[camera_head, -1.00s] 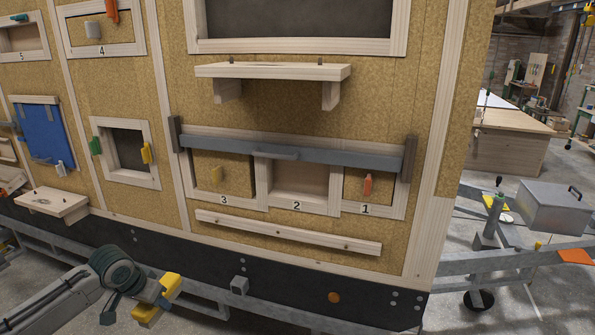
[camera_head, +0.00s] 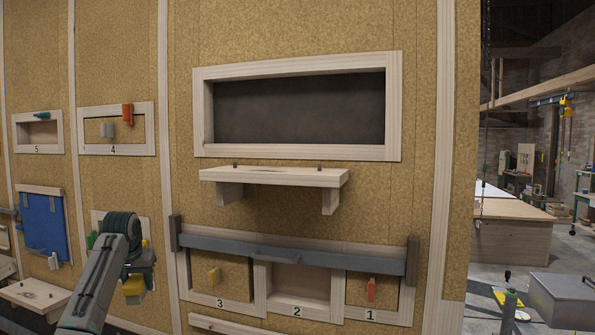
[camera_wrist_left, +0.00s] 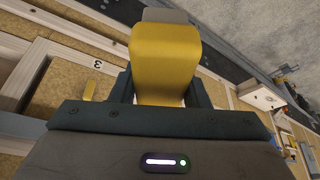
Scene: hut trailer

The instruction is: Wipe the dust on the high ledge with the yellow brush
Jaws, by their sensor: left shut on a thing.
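The high ledge (camera_head: 290,178) is a pale wooden shelf on two brackets, below the dark framed window. A thin dark patch, perhaps the dust (camera_head: 272,170), lies on its top between two small dark pegs. My left gripper (camera_head: 138,272) is at the lower left, below and left of the ledge and well apart from it. It is shut on the yellow brush (camera_head: 133,289), which fills the left wrist view's middle (camera_wrist_left: 165,60) between the dark fingers. The brush's far end shows a grey part. My right gripper is in no view.
A grey bar (camera_head: 290,250) crosses the numbered compartments under the ledge. A lower left shelf (camera_head: 35,295), a blue panel (camera_head: 42,222) and small coloured handles stick out from the wall. The wall between arm and ledge looks clear.

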